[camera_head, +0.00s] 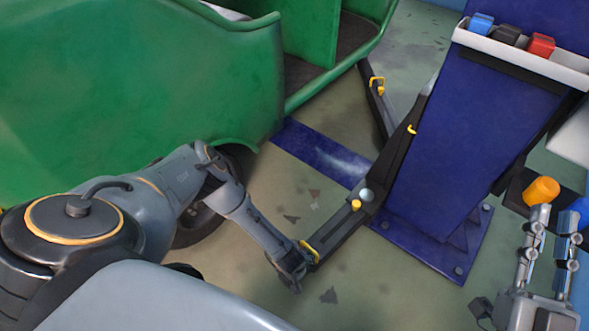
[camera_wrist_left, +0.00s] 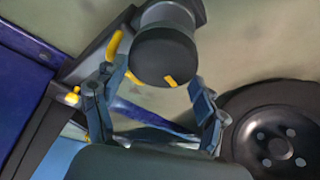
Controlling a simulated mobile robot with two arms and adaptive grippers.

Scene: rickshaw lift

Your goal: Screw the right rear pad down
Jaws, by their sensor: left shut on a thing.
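The pad (camera_wrist_left: 165,55), a dark round cylinder with yellow marks, sits at the outer end of the near black lift arm (camera_head: 345,230). My left gripper (camera_head: 292,268) is at that arm end, low beside the rickshaw. In the head view the pad is mostly hidden by the gripper. My right gripper (camera_head: 552,215) points up at the lower right, its two fingers apart with nothing between them.
The green rickshaw (camera_head: 140,90) fills the left, with a black wheel (camera_wrist_left: 270,135) close to the gripper. The blue lift post (camera_head: 460,140) stands right, with a tray of blue, black and red items on top. A second lift arm (camera_head: 375,100) lies farther back. An orange knob (camera_head: 541,190) is near my right gripper.

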